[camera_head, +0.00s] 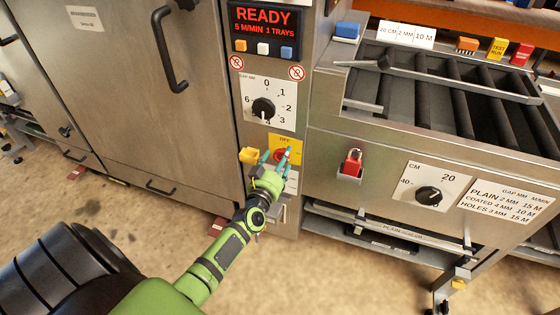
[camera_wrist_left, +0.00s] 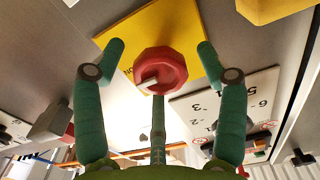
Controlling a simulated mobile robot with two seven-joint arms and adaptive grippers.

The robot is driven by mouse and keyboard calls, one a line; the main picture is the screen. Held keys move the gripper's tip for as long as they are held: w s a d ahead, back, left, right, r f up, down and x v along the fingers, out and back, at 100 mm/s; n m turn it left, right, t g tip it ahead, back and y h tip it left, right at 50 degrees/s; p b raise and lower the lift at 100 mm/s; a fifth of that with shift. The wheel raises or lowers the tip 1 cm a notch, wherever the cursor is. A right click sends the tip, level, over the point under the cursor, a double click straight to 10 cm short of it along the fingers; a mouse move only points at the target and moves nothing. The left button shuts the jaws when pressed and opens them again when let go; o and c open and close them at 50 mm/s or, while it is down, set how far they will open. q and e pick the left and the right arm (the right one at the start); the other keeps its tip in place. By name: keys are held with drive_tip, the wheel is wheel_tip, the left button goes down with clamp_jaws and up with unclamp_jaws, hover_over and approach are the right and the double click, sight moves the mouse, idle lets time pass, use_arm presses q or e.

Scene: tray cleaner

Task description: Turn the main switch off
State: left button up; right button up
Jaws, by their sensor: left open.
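The main switch is a red rotary knob (camera_wrist_left: 160,70) with a pale pointer mark, on a yellow plate (camera_wrist_left: 182,30) in the left wrist view. In the head view the yellow plate (camera_head: 294,142) carries the word OFF at its top, and the red knob is partly hidden by my fingers. My left gripper (camera_head: 276,155) is open in front of the plate. In the left wrist view its two green fingers (camera_wrist_left: 161,52) stand on either side of the knob, with visible gaps. I cannot tell how deep the fingertips reach. My right gripper is not in view.
A red padlock (camera_head: 352,162) hangs to the right, beside a CM dial (camera_head: 428,195). A roller conveyor (camera_head: 440,80) is at upper right.

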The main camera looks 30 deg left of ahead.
use_arm(q)
drive_tip(key=c, duration=1)
drive_tip(key=shift+c, duration=0.7)
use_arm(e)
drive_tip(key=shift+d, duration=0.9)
